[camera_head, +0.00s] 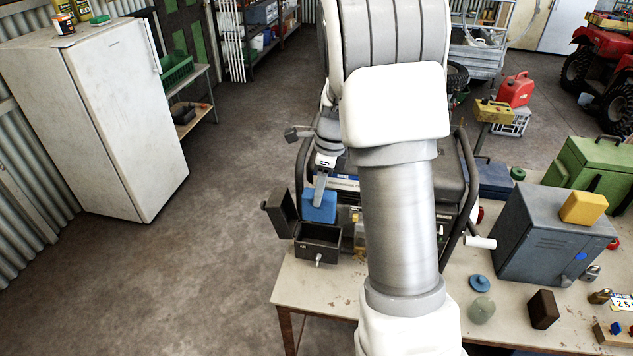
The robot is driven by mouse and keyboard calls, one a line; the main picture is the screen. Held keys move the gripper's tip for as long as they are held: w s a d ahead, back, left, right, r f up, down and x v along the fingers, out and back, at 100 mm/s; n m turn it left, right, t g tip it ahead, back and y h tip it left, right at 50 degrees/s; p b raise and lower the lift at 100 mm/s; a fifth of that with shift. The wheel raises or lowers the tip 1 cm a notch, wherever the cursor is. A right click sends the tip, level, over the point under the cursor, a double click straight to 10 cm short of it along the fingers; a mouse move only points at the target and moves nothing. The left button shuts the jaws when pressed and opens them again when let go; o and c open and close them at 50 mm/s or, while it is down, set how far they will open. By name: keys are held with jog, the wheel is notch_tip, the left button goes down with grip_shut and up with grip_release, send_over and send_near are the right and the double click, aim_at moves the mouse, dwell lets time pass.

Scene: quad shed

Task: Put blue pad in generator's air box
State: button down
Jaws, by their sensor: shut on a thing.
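The blue pad (319,207) is held in my gripper (320,188), which is shut on it and points down. The pad appears just above the back edge of an open dark box (317,246), which looks like the air box. Its lid (283,213) stands open at the left. The box looks empty inside, though its floor is dark. The generator (468,185), with a black tube frame, stands behind the box on the table, and my arm hides much of it. I cannot tell whether the pad touches the box.
The table (310,285) also bears a grey metal cabinet (545,235) with a yellow block (583,208) on top, a blue knob-like piece (479,284), a green rounded piece (482,309) and a dark brown block (543,309). A white fridge (120,120) stands at left, with open floor between.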

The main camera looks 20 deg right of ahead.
aim_at(320, 219)
jog(key=shift+f+b, duration=1.75)
jog(key=shift+f, duration=0.25)
jog(key=shift+f+b, duration=1.75)
jog(key=shift+f, duration=1.2)
jog(key=shift+c, duration=1.6)
grip_release()
jog(key=shift+r+p, duration=3.4)
jog(key=shift+r, duration=0.6)
jog(key=shift+r, duration=0.1)
